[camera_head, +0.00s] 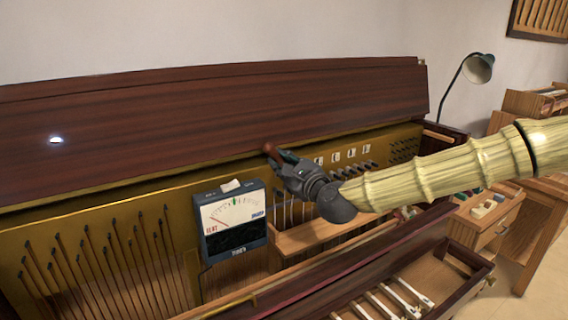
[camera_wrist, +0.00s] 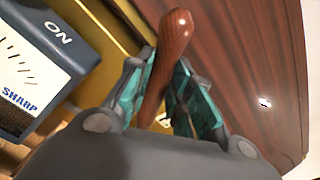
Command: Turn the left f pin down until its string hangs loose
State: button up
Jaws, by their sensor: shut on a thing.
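My gripper (camera_head: 287,163) is shut on a reddish-brown wooden handle (camera_wrist: 176,42), up against the piano's gold plate (camera_head: 90,222) to the right of the tuner. In the wrist view, the handle stands between the two teal-padded fingers of my gripper (camera_wrist: 165,85). The far end of the handle and whatever it meets are hidden. The row of pins (camera_head: 350,173) with small white labels (camera_head: 351,151) shows to the right of my gripper, partly behind my arm. The left f pin and its label cannot be made out. Several strings (camera_head: 285,212) run below my gripper.
A dark blue tuner (camera_head: 232,220) marked FLAT and SHARP hangs left of my gripper; its edge shows in the wrist view (camera_wrist: 30,75). The raised wooden lid (camera_head: 200,110) stands close behind. An open drawer (camera_head: 440,275) with tools sits in front. A lamp (camera_head: 478,69) stands at right.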

jog(key=shift+s+a+f+n+b, duration=0.2)
jog(key=shift+a+n+b, duration=0.1)
jog(key=shift+n, duration=0.1)
dwell(0.3)
jog(key=o, duration=1.1)
jog(key=shift+c, duration=0.2)
jog(key=shift+d, duration=0.1)
jog(key=v, duration=0.9)
jog(key=shift+b, duration=0.45)
jog(key=shift+f, duration=0.1)
